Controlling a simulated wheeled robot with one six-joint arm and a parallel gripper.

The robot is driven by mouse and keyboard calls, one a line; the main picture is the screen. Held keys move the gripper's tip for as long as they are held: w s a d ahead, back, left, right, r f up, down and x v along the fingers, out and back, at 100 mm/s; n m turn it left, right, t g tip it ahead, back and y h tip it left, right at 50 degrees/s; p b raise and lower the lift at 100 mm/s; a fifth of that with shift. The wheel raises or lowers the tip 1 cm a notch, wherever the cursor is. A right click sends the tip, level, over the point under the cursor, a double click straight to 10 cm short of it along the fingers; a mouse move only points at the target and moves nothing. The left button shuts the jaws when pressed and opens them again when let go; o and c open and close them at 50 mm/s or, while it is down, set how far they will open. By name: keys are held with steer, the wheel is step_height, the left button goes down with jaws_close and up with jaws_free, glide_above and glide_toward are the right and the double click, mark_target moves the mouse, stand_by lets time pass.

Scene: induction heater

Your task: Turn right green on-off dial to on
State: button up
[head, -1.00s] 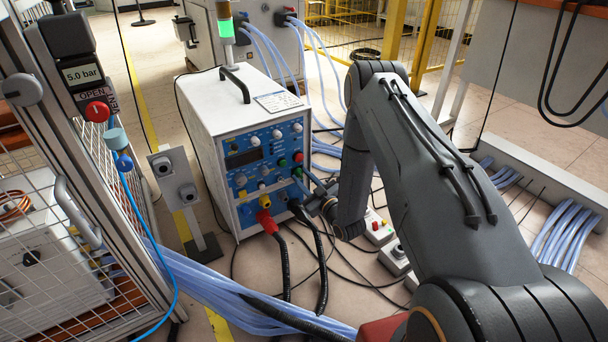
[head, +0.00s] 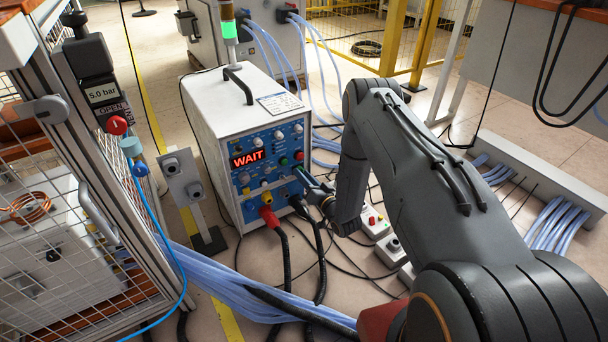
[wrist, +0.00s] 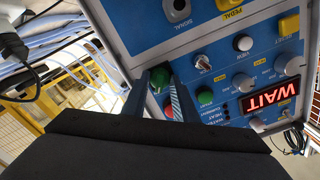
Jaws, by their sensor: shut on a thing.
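The green on-off dial (wrist: 159,79) sits on the blue front panel of the white heater box (head: 222,128), at the panel's right side in the head view. My gripper (wrist: 160,92) is shut on this dial, with one finger on each side of it. In the head view my gripper (head: 306,177) reaches the panel from the right and mostly hides the dial. The display (head: 247,158) is lit and reads WAIT in red. It also shows upside down in the wrist view (wrist: 270,97).
A green button (wrist: 205,97) and a red knob (wrist: 169,108) are close to the dial. Floor pedals (head: 388,248) stand at the right, and a mesh cage at the left.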

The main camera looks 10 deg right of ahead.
steer(key=shift+m+p, duration=0.3)
steer(key=shift+m, duration=0.9)
steer(key=o, duration=1)
steer(key=shift+o, duration=0.2)
steer(key=shift+s, duration=0.15)
steer(key=p+v, duration=0.2)
steer(key=v, duration=0.5)
steer(key=shift+s, duration=0.25)
steer(key=shift+d, duration=0.1)
